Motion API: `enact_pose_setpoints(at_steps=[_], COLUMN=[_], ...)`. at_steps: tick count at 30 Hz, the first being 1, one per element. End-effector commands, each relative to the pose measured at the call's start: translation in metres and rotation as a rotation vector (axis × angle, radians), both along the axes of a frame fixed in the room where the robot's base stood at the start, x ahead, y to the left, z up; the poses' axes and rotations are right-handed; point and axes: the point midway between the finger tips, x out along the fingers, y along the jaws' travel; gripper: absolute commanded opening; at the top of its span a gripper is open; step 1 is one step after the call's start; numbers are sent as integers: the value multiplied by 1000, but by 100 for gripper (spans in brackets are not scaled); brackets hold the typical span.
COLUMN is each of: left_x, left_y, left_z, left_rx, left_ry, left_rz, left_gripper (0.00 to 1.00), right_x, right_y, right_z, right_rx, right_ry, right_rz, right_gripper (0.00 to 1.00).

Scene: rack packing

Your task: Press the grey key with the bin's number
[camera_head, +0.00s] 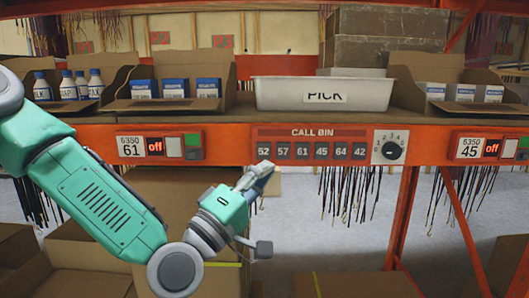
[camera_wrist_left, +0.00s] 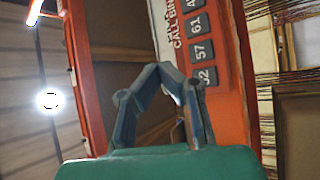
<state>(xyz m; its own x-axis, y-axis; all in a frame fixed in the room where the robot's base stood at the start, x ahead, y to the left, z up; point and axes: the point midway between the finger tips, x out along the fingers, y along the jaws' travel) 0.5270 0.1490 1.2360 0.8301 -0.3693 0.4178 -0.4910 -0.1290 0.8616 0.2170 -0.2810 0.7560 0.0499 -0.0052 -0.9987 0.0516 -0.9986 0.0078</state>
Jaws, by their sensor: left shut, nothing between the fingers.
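The red call bin panel (camera_head: 311,134) carries a row of grey number keys. From left to right they are 52 (camera_head: 264,151), 57 (camera_head: 283,151), 61 (camera_head: 302,151), 45 (camera_head: 321,151), 64 (camera_head: 340,151) and 42 (camera_head: 359,151). My left gripper (camera_head: 266,168) is shut and empty, its tips just below key 52 in the head view. In the left wrist view the shut fingers (camera_wrist_left: 158,72) are beside keys 52 (camera_wrist_left: 207,76) and 57 (camera_wrist_left: 203,50); contact cannot be told. My right gripper is out of view.
A white bin marked PICK (camera_head: 350,94) stands on the shelf above the panel. A rotary dial (camera_head: 391,149) sits right of the keys. Dark straps hang below.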

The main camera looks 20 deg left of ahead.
Motion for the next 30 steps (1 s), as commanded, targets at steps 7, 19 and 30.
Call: enact_pose_setpoints(at_steps=[7, 19, 30], left_x=[28, 74, 81], left_y=[13, 25, 27], left_z=[1, -1, 0], left_rx=[-2, -1, -3], left_ry=[-1, -2, 0], left_rz=[6, 3, 1], left_gripper=[0, 0, 0], right_x=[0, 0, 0], right_y=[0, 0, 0], right_z=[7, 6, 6], right_rx=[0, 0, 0], right_ry=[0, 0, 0], right_rz=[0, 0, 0], right_gripper=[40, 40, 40])
